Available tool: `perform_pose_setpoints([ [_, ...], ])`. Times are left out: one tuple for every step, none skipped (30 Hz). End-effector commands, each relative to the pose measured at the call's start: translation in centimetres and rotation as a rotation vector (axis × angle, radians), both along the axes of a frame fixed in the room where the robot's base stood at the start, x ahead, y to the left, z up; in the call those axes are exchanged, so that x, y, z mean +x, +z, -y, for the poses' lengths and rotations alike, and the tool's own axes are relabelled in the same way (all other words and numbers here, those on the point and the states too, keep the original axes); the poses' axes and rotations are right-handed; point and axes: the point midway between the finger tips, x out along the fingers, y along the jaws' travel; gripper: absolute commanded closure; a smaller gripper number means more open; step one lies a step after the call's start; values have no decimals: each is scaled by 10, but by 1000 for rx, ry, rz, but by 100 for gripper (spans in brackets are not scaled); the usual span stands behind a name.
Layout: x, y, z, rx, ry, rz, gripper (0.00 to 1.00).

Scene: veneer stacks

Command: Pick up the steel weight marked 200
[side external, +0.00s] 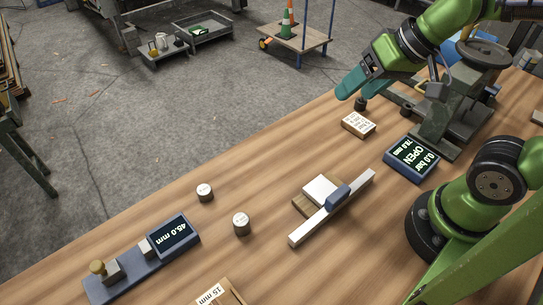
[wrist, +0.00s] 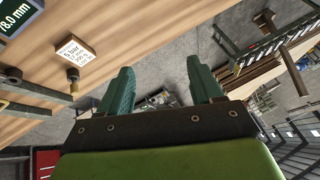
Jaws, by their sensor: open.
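Two short steel weights with pale marked tops stand upright on the wooden bench in the side view. One weight (side external: 204,192) is farther back and left; the other weight (side external: 241,222) is nearer and a little right. Their markings are too small to read, so I cannot tell which is 200. My gripper (side external: 352,92) is up at the right, above the bench's far edge and well away from both weights. In the wrist view my gripper (wrist: 160,75) is open, with nothing between its teal fingers. Neither weight shows there.
A digital caliper-like gauge (side external: 172,236) lies at the left. A straightedge (side external: 331,208) with a blue block lies beside pale veneer squares (side external: 319,190).

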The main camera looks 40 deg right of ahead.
Motion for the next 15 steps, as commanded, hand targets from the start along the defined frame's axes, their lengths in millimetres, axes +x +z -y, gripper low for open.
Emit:
perform_pose_setpoints([
  [12, -2, -13, -28, 63, -37, 35],
  [19, -2, -21, -53, 112, -54, 35],
  [30, -2, -32, -93, 196, -70, 35],
  [37, -3, -41, -123, 264, -83, 35],
  [45, -4, -50, -157, 337, -91, 35],
  [54, -5, -64, -201, 441, -102, 35],
  [61, -7, -74, -233, 524, -110, 35],
  [68, -9, -85, -267, 610, -115, 35],
  [77, -12, -100, -311, 729, -121, 35],
  [83, -15, -111, -342, 820, -125, 35],
  [89, -18, -123, -373, 916, -125, 35],
  [97, -23, -138, -413, 1048, -125, 35],
  [102, -27, -150, -442, 1149, -122, 35],
  [107, -32, -163, -470, 1254, -118, 35],
  [114, -38, -179, -505, 1396, -109, 35],
])
